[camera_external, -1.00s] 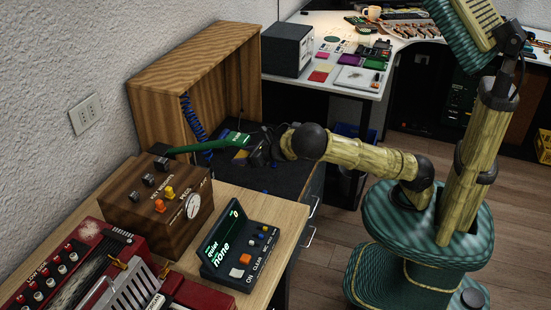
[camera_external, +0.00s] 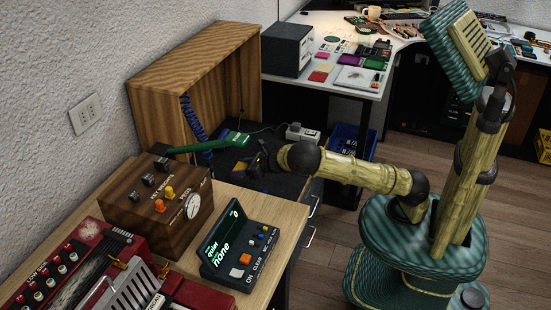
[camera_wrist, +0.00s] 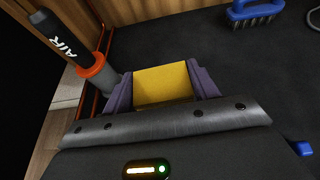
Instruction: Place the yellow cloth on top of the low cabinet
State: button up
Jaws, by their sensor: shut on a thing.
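The yellow cloth (camera_wrist: 163,82) shows in the wrist view as a flat yellow block between my purple-grey fingers. My gripper (camera_wrist: 163,88) is shut on it. In the external view my gripper (camera_external: 246,168) is over the left part of a dark-topped unit with drawers (camera_external: 288,184), which looks like the low cabinet. Only a small yellow-orange bit of the cloth shows there. I cannot tell whether the cloth touches the dark top or is held above it.
A black AIR tool (camera_wrist: 70,38) with an orange ring stands close left of my gripper. A blue brush (camera_wrist: 254,10) lies beyond it. A wooden open box (camera_external: 178,68) stands behind, and a wooden control box (camera_external: 150,205) is nearby. A white power strip (camera_external: 302,133) lies at the back.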

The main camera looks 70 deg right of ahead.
aim_at(242, 184)
jog(key=shift+f, duration=0.65)
notch_tip(242, 184, down, 5)
jog(key=shift+b, duration=1)
jog(key=shift+f, duration=0.1)
jog(key=o, duration=0.9)
jog(key=shift+o, duration=0.2)
